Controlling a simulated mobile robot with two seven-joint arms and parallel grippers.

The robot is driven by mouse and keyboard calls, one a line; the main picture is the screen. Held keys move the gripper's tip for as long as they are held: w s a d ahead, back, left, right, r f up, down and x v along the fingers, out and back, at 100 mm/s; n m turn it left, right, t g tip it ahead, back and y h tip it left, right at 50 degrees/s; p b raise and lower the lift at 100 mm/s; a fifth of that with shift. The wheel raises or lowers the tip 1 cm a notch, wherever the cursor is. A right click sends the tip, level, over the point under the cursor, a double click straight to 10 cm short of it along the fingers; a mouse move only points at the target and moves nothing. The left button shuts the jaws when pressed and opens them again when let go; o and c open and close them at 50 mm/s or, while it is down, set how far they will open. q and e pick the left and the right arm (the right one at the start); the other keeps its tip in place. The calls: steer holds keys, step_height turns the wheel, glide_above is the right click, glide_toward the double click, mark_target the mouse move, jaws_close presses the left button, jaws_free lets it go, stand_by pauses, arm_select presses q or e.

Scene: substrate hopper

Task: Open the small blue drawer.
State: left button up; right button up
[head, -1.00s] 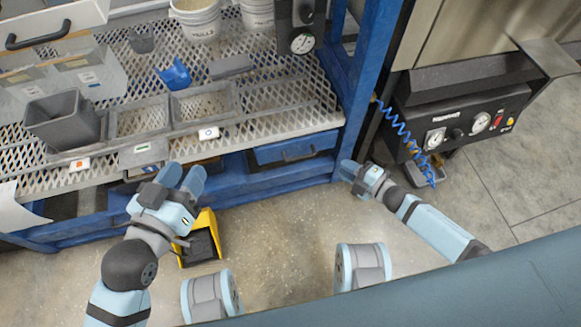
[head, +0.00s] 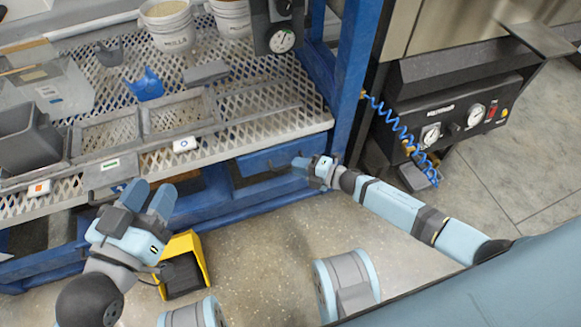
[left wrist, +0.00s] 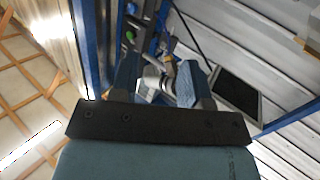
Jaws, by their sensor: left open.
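The small blue drawer (head: 262,158) sits under the mesh bench top, at the right end of the blue frame in the head view. It looks closed. My right gripper (head: 299,164) is at the drawer's right end, in front of its face, covering part of it. I cannot tell whether it touches the drawer or whether its jaws are apart. My left gripper (head: 148,197) is open and empty, to the left of the drawer and in front of the bench's lower frame. Its two fingers also show apart in the left wrist view (left wrist: 158,78).
A yellow and black bin (head: 184,265) stands on the floor beside my left gripper. The blue bench post (head: 352,95) rises right of the drawer. A black gauge panel (head: 450,115) with a coiled blue hose (head: 403,135) is further right. The floor before the drawer is clear.

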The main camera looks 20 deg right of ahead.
arm_select(q)
steer(key=shift+w+a+r+m+b, duration=0.1)
steer(key=shift+w+a+m+b, duration=0.05)
steer(key=shift+w+m+b, duration=0.2)
arm_select(e)
steer(key=shift+x, duration=1.45)
arm_select(q)
steer(key=shift+s, duration=0.1)
arm_select(e)
steer(key=shift+c, duration=0.2)
jaws_close()
